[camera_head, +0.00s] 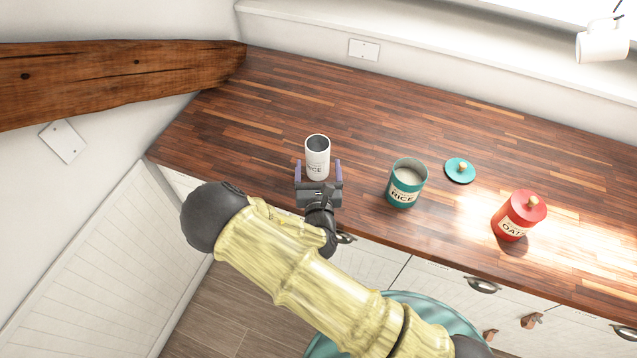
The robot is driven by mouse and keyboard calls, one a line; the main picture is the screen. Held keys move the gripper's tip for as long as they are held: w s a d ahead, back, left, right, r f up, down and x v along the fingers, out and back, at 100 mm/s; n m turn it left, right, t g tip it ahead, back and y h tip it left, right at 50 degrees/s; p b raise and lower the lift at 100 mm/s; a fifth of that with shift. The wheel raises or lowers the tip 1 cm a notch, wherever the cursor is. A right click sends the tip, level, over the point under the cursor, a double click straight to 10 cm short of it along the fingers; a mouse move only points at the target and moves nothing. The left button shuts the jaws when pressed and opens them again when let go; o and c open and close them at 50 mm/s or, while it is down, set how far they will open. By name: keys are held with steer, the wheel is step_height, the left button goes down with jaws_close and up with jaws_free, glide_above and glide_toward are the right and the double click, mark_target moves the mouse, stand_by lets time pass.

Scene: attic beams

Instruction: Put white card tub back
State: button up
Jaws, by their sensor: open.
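The white card tub (317,152) stands upright on the wooden worktop, left of the other containers. It has a dark, open top and lettering on its front that seems to read "RICE". My gripper (318,170) is at the tub's near side, with its purple fingers open, one on the left and one on the right of the tub's lower part. I cannot tell whether the fingers touch it. The gripper body hides the near side of the tub's base.
A teal rice canister (405,190) stands open and filled to the right, its teal lid (460,170) lying beyond it. A red oats canister (513,222) stands lidded farther right. A wooden beam (120,78) juts in at left. The worktop (260,100) behind the tub is clear.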

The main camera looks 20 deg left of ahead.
steer(key=v, duration=0.3)
steer(key=shift+s+d+b, duration=0.1)
steer(key=shift+s+b, duration=0.1)
steer(key=shift+b, duration=0.2)
stand_by(0.4)
